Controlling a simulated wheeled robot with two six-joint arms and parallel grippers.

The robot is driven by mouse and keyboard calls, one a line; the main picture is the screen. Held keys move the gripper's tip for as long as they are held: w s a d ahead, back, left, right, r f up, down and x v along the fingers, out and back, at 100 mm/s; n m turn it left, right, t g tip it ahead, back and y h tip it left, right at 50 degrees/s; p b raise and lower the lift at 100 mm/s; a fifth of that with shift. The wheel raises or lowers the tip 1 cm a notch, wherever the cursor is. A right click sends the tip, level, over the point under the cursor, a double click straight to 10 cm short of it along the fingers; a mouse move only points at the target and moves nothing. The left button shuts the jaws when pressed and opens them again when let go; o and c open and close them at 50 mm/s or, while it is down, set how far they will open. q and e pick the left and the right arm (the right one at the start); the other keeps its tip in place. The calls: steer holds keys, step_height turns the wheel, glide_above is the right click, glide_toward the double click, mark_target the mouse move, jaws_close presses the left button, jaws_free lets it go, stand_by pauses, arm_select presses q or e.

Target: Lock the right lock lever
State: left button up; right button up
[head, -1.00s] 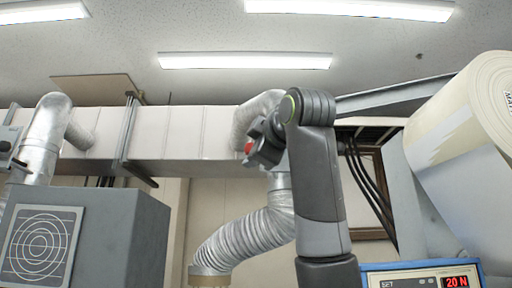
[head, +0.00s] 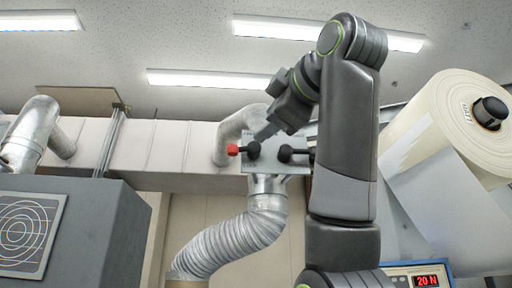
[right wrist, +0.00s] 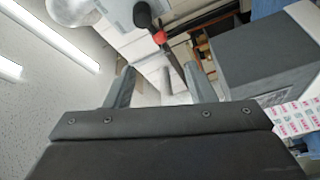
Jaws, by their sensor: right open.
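A grey plate (head: 270,165) at the duct carries two black levers. The left lever (head: 243,150) points left and ends in a red tip. The right lever (head: 297,154) has a black knob and points right; its end is hidden behind my right arm. My right gripper (head: 265,133) is open, in front of the plate's upper part near the left lever's knob; contact cannot be told. In the right wrist view, a black lever with a red end (right wrist: 159,37) lies beyond the open, empty fingers (right wrist: 158,78). My left gripper is not in view.
A grey cabinet (head: 95,220) is at left. A flexible silver hose (head: 235,245) hangs below the plate. Space left of the plate is clear.

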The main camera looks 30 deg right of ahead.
steer(key=shift+s+f, duration=0.1)
steer(key=shift+s, duration=1.1)
